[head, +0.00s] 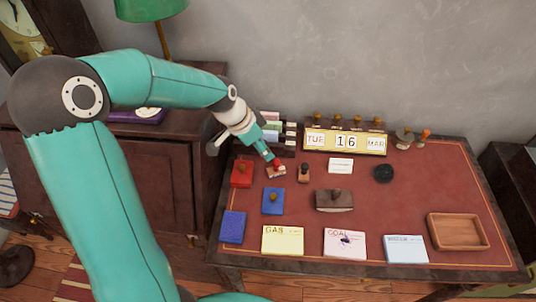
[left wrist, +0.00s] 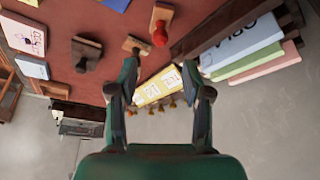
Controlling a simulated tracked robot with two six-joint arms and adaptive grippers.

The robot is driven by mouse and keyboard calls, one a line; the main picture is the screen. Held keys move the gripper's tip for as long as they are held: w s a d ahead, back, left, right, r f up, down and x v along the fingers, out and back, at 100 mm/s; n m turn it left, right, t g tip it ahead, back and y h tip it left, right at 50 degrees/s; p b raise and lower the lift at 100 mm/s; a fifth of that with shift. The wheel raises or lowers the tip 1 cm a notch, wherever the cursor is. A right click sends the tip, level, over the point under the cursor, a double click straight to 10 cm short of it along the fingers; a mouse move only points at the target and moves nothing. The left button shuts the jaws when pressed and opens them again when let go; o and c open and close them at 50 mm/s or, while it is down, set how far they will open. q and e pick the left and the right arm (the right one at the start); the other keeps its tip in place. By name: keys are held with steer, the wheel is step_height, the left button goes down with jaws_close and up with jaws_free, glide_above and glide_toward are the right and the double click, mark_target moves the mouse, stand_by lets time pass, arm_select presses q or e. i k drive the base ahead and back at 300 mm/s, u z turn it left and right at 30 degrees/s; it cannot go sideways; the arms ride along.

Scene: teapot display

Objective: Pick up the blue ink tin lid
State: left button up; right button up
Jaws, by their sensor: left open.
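A blue square piece with a dark knob (head: 273,201) sits on the red desktop, left of centre. A flat blue square (head: 233,226) lies to its lower left, near the desk's left edge; I cannot tell for sure which is the lid. A blue corner (left wrist: 115,4) shows at the top edge of the left wrist view. My left gripper (head: 272,160) is open and empty, above and behind the knobbed blue piece, near a red-knobbed stamp (head: 277,171). Its spread fingers also show in the left wrist view (left wrist: 163,72). My right gripper is out of view.
A red square piece (head: 242,174) and a small wooden stamp (head: 304,173) stand close to the gripper. A card rack and a yellow calendar (head: 345,140) stand behind. Cards, a blotter (head: 334,200) and a wooden tray (head: 458,231) lie to the right.

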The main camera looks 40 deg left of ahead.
mark_target(272, 202)
steer(key=k, duration=1)
